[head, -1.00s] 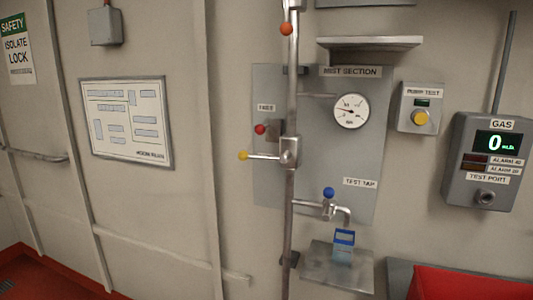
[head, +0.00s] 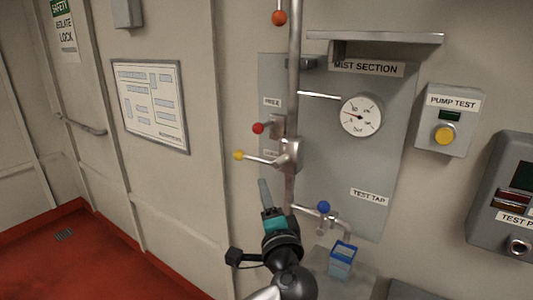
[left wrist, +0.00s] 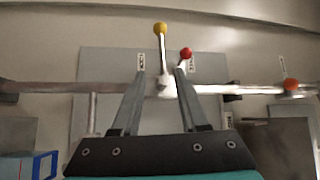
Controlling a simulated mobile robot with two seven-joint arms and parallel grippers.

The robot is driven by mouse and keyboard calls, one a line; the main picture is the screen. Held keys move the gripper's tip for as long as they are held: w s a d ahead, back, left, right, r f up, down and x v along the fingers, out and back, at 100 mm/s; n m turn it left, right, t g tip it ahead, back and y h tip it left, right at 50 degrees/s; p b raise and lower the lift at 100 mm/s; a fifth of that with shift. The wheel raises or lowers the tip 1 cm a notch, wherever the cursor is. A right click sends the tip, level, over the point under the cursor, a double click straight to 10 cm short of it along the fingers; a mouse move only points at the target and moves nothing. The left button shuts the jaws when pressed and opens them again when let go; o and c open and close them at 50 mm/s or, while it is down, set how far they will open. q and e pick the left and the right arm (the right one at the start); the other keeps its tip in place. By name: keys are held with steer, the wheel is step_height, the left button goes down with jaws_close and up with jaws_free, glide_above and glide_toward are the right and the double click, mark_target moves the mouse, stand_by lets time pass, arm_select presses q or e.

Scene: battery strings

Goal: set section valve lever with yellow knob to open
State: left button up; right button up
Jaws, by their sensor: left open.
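The section valve lever has a yellow knob (head: 239,155) and a pale stem (head: 262,160). The stem sticks out left, close to level, from a valve body (head: 290,155) on the vertical pipe. In the left wrist view the yellow knob (left wrist: 160,28) is upper centre, beyond the fingertips. My left gripper (head: 264,183) is below the lever in the head view, pointing up towards it. In the left wrist view my left gripper (left wrist: 160,74) is open and empty, its two fingers either side of the line of the stem. I cannot tell whether it touches the lever. My right gripper is not in view.
A red knob (head: 258,128) sits just above the yellow one, and an orange knob (head: 279,18) higher up the pipe. A blue-knobbed test tap (head: 323,207) is right of my gripper, with a blue container (head: 342,261) below.

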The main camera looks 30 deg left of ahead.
mark_target(253, 159)
arm_select(q)
steer(key=p+x, duration=0.1)
steer(key=x, duration=1.4)
steer(key=shift+a+r, duration=0.15)
steer(key=shift+r, duration=0.05)
jaws_close()
stand_by(1.0)
